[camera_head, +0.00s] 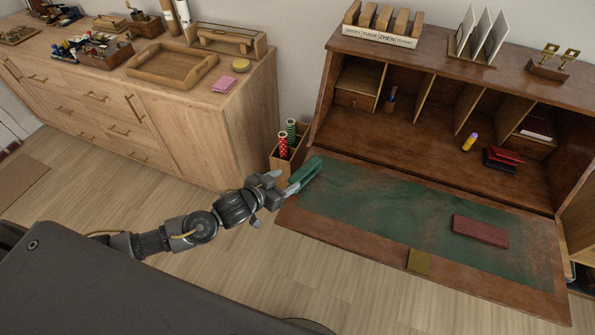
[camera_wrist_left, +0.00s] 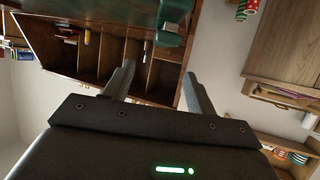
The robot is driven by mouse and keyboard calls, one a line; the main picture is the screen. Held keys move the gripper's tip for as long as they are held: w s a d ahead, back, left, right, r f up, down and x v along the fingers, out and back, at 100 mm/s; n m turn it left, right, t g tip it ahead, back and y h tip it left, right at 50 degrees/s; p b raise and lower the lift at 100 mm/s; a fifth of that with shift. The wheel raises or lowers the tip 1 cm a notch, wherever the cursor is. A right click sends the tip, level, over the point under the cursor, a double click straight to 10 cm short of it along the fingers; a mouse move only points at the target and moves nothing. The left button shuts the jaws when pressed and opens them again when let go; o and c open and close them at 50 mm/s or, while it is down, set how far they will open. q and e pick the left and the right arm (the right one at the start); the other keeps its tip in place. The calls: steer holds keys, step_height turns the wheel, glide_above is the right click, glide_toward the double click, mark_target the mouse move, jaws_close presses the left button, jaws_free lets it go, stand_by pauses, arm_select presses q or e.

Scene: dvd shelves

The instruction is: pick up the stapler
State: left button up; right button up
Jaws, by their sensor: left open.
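A dark green stapler (camera_head: 306,170) lies at the left end of the desk's fold-down writing surface (camera_head: 380,200), near its back left corner. My left gripper (camera_head: 289,185) comes in from the left, its fingers pointing at the stapler's near side. In the left wrist view the two fingers (camera_wrist_left: 163,75) are spread with a gap between them, and the green stapler (camera_wrist_left: 172,18) shows beyond the tips at the top edge, partly cut off. Nothing is held. I cannot tell exactly how far the tips are from the stapler. My right gripper is not in view.
A dark red case (camera_head: 480,231) lies on the writing surface at right, and a yellow-olive note (camera_head: 419,262) at its front edge. A box with rolls (camera_head: 284,152) stands behind the gripper. A wooden sideboard (camera_head: 190,130) is at left. The middle of the surface is clear.

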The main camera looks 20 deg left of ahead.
arm_select(q)
glide_toward(307, 167)
steer(key=x, duration=0.2)
steer(key=shift+w+d+p, duration=0.15)
steer(key=shift+w+p, duration=0.1)
steer(key=shift+p, duration=0.05)
steer(key=shift+w+d+f, duration=0.1)
steer(key=shift+w+f, duration=0.05)
steer(key=shift+w, duration=0.1)
steer(key=shift+w+d, duration=0.1)
steer(key=shift+w, duration=0.15)
steer(key=shift+p+x, duration=0.75)
steer(key=shift+x, duration=1.6)
steer(key=shift+s+f, duration=0.1)
steer(key=shift+f, duration=0.05)
steer(key=shift+c, duration=0.3)
jaws_close()
